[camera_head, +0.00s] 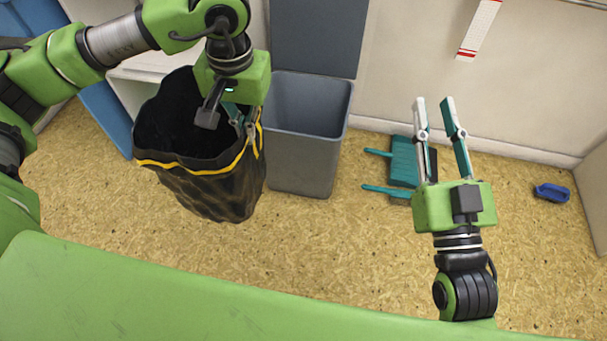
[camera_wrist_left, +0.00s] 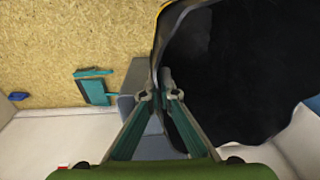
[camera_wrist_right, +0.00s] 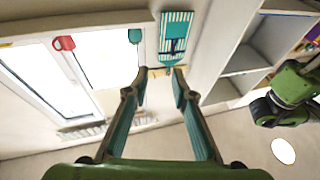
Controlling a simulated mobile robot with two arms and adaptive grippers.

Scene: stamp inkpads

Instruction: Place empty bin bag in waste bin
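The black bin bag (camera_head: 205,185) with a yellow band hangs open in the head view, left of the bin. My left gripper (camera_head: 243,122) is shut on the bag's right rim; the left wrist view shows its fingertips (camera_wrist_left: 163,93) close together at the bag's edge (camera_wrist_left: 235,75). The grey waste bin (camera_head: 310,155) stands upright on the floor just right of the bag, its open top facing up. The bag is beside the bin, not inside it. My right gripper (camera_head: 435,105) is open and empty, raised to the right of the bin; its fingers (camera_wrist_right: 160,85) are apart in the right wrist view.
A teal dustpan and brush set (camera_head: 402,162) lies on the floor right of the bin. A blue object (camera_head: 552,192) lies near the right wall. A grey panel (camera_head: 318,38) stands behind the bin. The floor in front is clear.

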